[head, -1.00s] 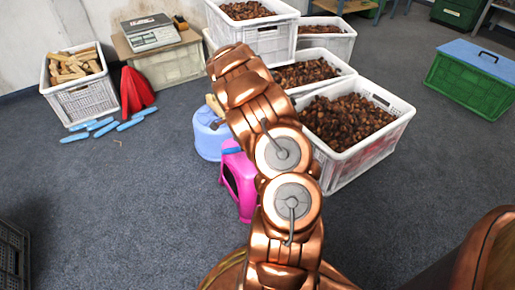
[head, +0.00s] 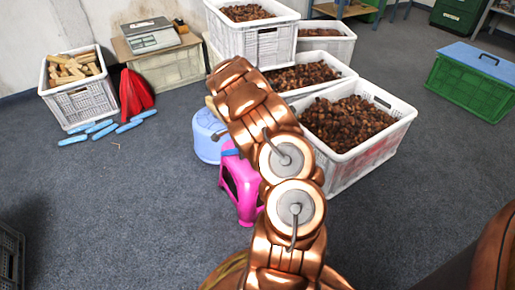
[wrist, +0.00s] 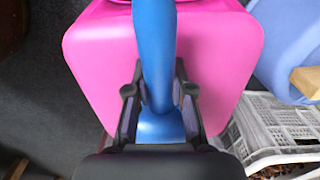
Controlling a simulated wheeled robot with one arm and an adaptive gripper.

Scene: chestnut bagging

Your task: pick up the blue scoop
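The blue scoop (wrist: 156,45) runs down the middle of the wrist view, over the pink stool (wrist: 95,50). Its wider lower part shows between the bases of my fingers. My gripper (wrist: 159,92) has one dark finger on each side of the blue handle, both close against it, with no clear gap. In the head view a small bit of the blue scoop (head: 230,152) shows at the top of the pink stool (head: 245,190). My arm hides the rest of the scoop and my gripper there.
A light blue stool (head: 207,140) stands just behind the pink one. White crates of chestnuts (head: 365,165) stand to the right and behind. The left floor is open.

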